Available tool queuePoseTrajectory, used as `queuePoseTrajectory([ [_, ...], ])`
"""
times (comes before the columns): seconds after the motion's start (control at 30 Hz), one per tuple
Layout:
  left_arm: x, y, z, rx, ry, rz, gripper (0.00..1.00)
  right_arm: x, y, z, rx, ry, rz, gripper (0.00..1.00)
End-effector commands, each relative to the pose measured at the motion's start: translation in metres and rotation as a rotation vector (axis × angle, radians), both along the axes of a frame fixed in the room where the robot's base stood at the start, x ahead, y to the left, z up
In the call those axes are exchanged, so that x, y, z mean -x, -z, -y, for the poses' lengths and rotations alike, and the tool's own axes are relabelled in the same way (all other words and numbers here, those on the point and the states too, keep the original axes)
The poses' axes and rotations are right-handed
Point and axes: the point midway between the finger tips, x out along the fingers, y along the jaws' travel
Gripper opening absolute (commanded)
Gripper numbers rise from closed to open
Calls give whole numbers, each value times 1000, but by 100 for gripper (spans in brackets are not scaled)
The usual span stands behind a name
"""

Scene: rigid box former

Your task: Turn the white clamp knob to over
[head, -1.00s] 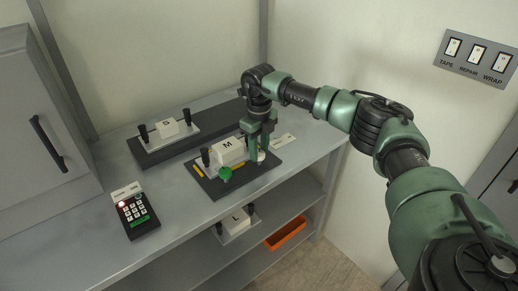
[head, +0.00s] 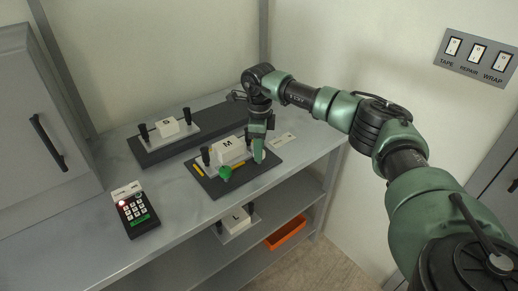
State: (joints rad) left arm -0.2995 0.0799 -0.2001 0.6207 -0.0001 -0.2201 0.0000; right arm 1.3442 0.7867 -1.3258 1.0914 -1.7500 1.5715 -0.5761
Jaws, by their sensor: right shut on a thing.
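The white clamp knob (head: 265,155) is at the right end of the dark base plate (head: 222,190), beside the white block marked M (head: 229,149). Only a sliver of it shows; my gripper hides the rest. My right gripper (head: 259,158) points down over the knob and is shut on it. The knob's pointer and any marks around it are hidden or too small to read. My left gripper is not in view.
A green knob (head: 225,173) is at the plate's front. Behind stands another former with a small white block (head: 167,127). A keypad (head: 134,208) lies at the left. Below are a block marked L (head: 236,220) and an orange bin (head: 286,233).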

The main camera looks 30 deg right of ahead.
Motion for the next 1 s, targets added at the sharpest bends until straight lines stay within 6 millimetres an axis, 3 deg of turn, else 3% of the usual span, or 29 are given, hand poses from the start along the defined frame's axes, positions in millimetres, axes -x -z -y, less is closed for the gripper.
queuePoseTrajectory([
  [0.43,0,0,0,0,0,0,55,-1,-2,1,0,-7,6,0],
  [0.47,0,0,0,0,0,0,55,-1,-2,1,0,-7,6,42],
  [0.5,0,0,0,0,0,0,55,-1,-2,1,0,-7,6,53],
  [0.53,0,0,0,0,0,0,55,-1,-2,1,0,-7,5,55],
  [0.83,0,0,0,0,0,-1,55,-1,-2,0,0,-7,3,55],
  [1.0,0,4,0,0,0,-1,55,-1,-18,0,0,-7,6,55],
])
